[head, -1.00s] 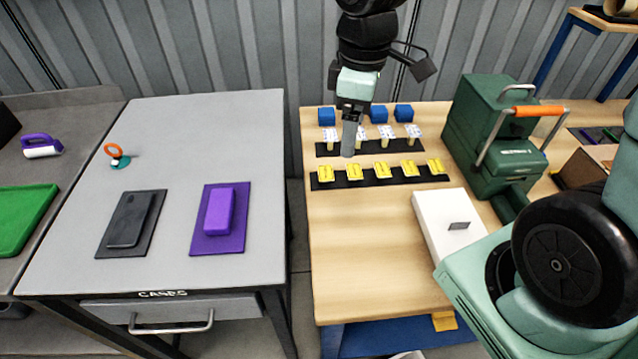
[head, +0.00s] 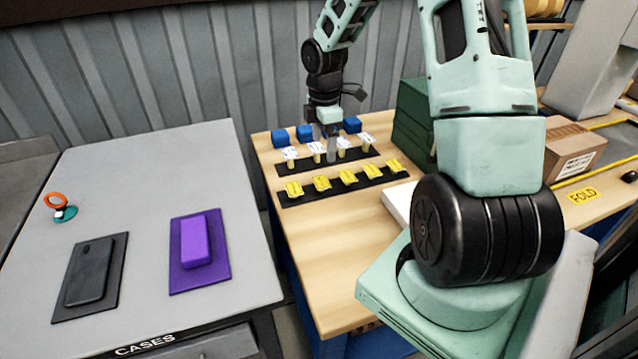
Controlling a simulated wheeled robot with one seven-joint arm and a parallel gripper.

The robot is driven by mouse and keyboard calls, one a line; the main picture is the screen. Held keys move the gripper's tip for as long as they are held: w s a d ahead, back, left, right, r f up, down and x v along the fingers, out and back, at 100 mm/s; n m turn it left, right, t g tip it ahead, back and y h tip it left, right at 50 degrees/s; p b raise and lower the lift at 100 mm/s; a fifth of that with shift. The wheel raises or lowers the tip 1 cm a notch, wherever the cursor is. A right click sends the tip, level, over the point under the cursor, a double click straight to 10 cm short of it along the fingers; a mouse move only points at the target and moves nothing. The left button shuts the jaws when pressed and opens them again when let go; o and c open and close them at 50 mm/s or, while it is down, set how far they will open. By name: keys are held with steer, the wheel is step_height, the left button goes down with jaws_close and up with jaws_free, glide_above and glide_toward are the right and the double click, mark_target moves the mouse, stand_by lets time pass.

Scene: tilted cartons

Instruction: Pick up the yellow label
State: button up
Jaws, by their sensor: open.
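Several small yellow labels (head: 347,176) stand in a row on a black strip (head: 284,202) on the wooden table. A separate flat yellow label reading FOLD (head: 583,196) lies on the table surface at the far right. My gripper (head: 331,156) points down over the back row, behind the yellow row, among small yellow posts with white speckled tops (head: 290,155). Its fingers look narrow and dark from this side, with nothing seen between them. I cannot tell whether the fingertips touch the strip or a post.
Blue blocks (head: 279,137) stand behind the back row. A green case (head: 412,125) and a white box (head: 397,203) are to the right, partly behind my arm. A carton (head: 573,150) stands further right. The wooden table's front is clear. The grey table (head: 150,165) holds a purple block (head: 195,240) and a black phone-like case (head: 90,270).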

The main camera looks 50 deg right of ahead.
glide_above(324, 181)
steer(key=f, duration=0.5)
steer(key=shift+s+a+f, duration=0.1)
steer(key=shift+a, duration=0.2)
steer(key=shift+d+f+p, duration=0.15)
steer(key=shift+f, duration=1.2)
steer(key=shift+d+f+p, duration=0.15)
steer(key=shift+f, duration=1.2)
steer(key=shift+f, duration=0.25)
steer(key=c, duration=0.9)
